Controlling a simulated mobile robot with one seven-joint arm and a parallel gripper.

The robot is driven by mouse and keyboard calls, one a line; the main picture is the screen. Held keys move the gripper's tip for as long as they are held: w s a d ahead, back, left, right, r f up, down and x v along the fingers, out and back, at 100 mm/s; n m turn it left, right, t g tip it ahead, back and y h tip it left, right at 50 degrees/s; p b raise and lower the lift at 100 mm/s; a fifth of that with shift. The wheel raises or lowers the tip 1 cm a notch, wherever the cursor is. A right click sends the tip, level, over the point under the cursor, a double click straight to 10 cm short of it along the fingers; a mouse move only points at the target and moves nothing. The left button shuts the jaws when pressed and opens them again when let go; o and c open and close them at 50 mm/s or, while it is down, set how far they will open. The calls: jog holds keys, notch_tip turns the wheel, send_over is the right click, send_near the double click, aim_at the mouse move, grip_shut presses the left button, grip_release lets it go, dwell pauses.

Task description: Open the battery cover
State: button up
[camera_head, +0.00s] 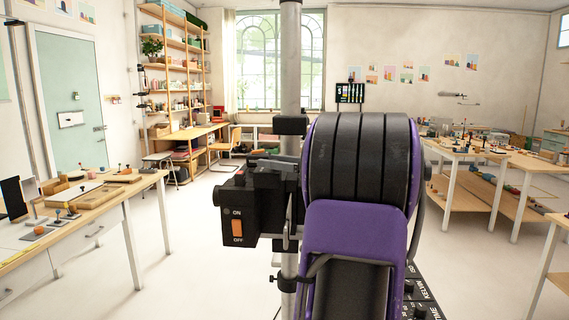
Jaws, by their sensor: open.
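A black device with an orange ON/OFF switch (238,230) is near the middle, beside a vertical metal pole (291,70). A black panel with white lettering, including KELVIN and TIME (421,290), shows at the lower right of the middle. A large purple and black ribbed body (360,160) fills the near centre and hides much behind it; I cannot tell whether it belongs to the device. No part can be clearly picked out as the battery cover. My gripper is not in view.
A wooden workbench (103,202) with small items stands at left. Another table (486,149) with a lower shelf stands at right. A desk (187,133) and shelves are at the back left. The pale floor (180,280) is clear left of the device.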

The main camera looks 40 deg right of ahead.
jog(key=v, duration=1.7)
jog(key=shift+s, duration=0.15)
